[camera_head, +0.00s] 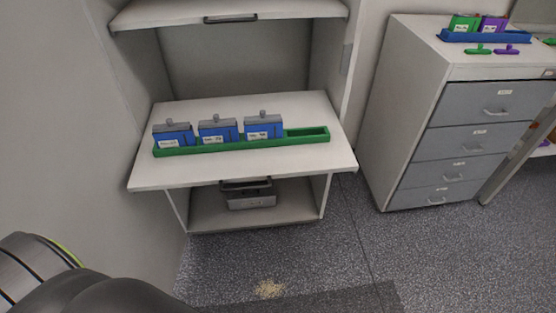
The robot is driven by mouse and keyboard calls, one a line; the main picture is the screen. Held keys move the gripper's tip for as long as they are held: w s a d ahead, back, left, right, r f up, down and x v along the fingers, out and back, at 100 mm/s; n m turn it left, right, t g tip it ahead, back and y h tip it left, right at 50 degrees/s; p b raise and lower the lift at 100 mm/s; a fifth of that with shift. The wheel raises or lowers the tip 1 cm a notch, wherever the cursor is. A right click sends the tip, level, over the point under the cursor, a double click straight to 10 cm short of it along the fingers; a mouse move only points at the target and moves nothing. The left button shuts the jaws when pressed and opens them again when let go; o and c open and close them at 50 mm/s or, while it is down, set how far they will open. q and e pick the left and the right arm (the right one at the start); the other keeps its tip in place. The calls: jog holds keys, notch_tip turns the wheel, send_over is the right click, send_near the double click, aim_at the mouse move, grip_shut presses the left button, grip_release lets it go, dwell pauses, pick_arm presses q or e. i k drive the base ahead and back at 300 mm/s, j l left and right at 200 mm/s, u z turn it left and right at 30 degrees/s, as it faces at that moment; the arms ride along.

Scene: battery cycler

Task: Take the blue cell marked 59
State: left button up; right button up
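Three blue cells with grey tops and white labels stand upright in a row in a green tray (219,147) on a white shelf. They are the left cell (173,134), the middle cell (218,131) and the right cell (263,128). The label print is too small to read, so I cannot tell which one is marked 59. The tray's right-end slot is empty. Neither gripper is in view; only a dark part of my own body shows at the lower left.
The shelf (310,165) sticks out of a cabinet, with a grey device (249,195) below it. A drawer unit (463,120) at the right carries a blue tray (485,37) with a green cell (463,23) and a purple cell (492,24). The floor in front is clear except for a pale spill (269,289).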

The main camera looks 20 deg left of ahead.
aim_at(171, 139)
jog(key=j+u, duration=0.1)
jog(key=u, duration=0.25)
jog(key=k+j+u, duration=0.1)
jog(key=u, duration=0.25)
jog(key=j+u, duration=0.1)
jog(key=u, duration=0.25)
